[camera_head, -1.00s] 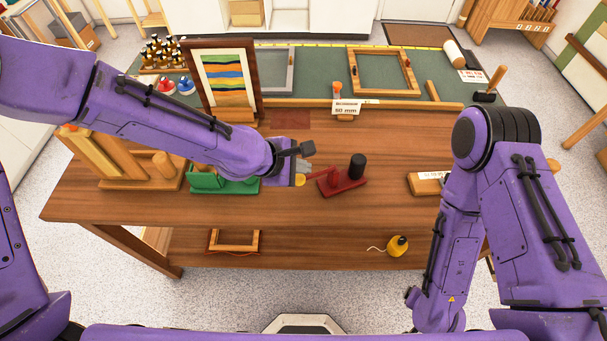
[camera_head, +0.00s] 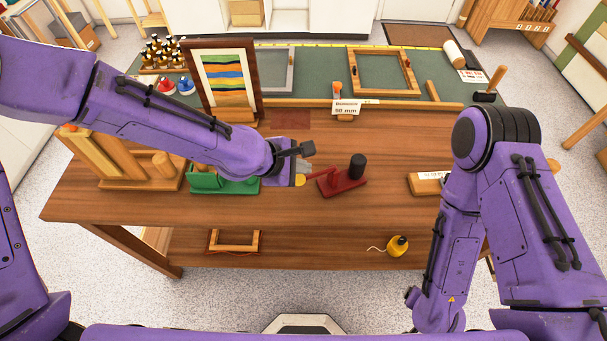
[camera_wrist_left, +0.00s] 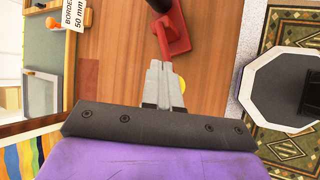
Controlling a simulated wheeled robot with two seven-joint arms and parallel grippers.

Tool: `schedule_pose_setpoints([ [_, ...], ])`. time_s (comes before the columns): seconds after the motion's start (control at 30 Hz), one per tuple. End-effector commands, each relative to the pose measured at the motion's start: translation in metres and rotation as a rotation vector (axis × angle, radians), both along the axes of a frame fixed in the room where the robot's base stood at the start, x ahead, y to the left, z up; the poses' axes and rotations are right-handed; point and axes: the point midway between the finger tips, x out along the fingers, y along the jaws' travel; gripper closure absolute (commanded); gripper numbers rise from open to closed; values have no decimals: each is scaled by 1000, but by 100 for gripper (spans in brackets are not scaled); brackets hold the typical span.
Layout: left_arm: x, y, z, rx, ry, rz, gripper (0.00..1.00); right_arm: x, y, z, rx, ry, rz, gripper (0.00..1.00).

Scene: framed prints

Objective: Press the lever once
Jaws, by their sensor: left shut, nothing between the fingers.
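A red device (camera_head: 350,186) with a black cylinder (camera_head: 357,166) stands on the wooden bench. Its thin red lever (camera_head: 320,174) reaches left towards a small yellow round piece (camera_head: 300,181). My left gripper (camera_head: 302,167) is over the lever's left end, its fingers shut and empty. In the left wrist view, the closed fingertips (camera_wrist_left: 160,66) overlap the outer end of the red lever (camera_wrist_left: 162,38), and the yellow piece (camera_wrist_left: 182,84) shows partly behind them. Whether the fingers touch the lever cannot be told. My right arm hangs at the right; its gripper is not visible.
A green device (camera_head: 225,185) stands just left of my left gripper. Behind are a framed striped print (camera_head: 228,80), a sign (camera_head: 346,107) and an empty wooden frame (camera_head: 385,72). Another labelled block (camera_head: 426,184) lies to the right. The bench between is clear.

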Motion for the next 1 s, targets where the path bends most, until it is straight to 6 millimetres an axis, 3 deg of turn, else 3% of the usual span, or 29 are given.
schedule_pose_setpoints([
  [1.0, 0, 1, -11, 0, 0, 0, 100, 0, 0, -3, 0, 0, 0, 23],
])
